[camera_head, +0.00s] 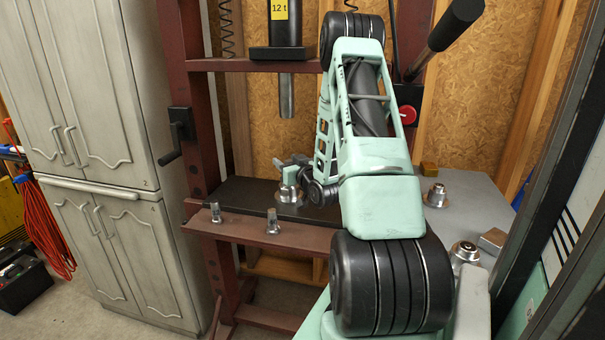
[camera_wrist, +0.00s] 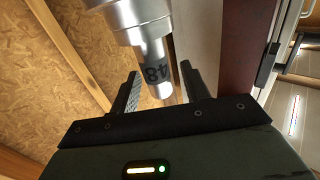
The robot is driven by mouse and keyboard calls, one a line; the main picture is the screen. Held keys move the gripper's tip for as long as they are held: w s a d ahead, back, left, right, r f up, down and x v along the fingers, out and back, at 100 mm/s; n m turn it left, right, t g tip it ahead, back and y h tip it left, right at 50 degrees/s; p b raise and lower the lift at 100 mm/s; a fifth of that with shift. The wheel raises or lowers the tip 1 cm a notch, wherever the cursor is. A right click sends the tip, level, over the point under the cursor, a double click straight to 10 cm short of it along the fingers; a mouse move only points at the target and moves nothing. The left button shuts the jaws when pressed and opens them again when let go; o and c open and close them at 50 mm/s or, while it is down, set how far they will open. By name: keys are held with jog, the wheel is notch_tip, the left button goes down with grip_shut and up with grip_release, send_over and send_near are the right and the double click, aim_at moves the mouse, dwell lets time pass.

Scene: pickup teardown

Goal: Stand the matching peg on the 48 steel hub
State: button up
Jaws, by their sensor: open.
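My gripper (camera_head: 284,168) is open, at the press table in the head view. In the wrist view its two fingers (camera_wrist: 163,90) stand apart on either side of a steel peg (camera_wrist: 155,60) marked 48. The wrist picture is turned over, so the peg's wider steel part, at the top, lies lower in the room. A steel hub (camera_head: 290,196) shows just below my gripper in the head view. Where the peg meets the hub is not clear. Two other small steel pegs (camera_head: 216,212) (camera_head: 272,221) stand upright on the front beam.
The press ram (camera_head: 286,95) hangs above the dark press plate (camera_head: 240,192). Red posts (camera_head: 188,90) frame it. On the grey bench (camera_head: 470,200) at right stand two more steel hubs (camera_head: 437,196) (camera_head: 463,254) and small blocks (camera_head: 492,240). Cabinets (camera_head: 85,120) stand at left.

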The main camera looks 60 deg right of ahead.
jog(key=p+v, duration=0.8)
jog(key=v, duration=0.8)
jog(key=shift+s+r, duration=0.1)
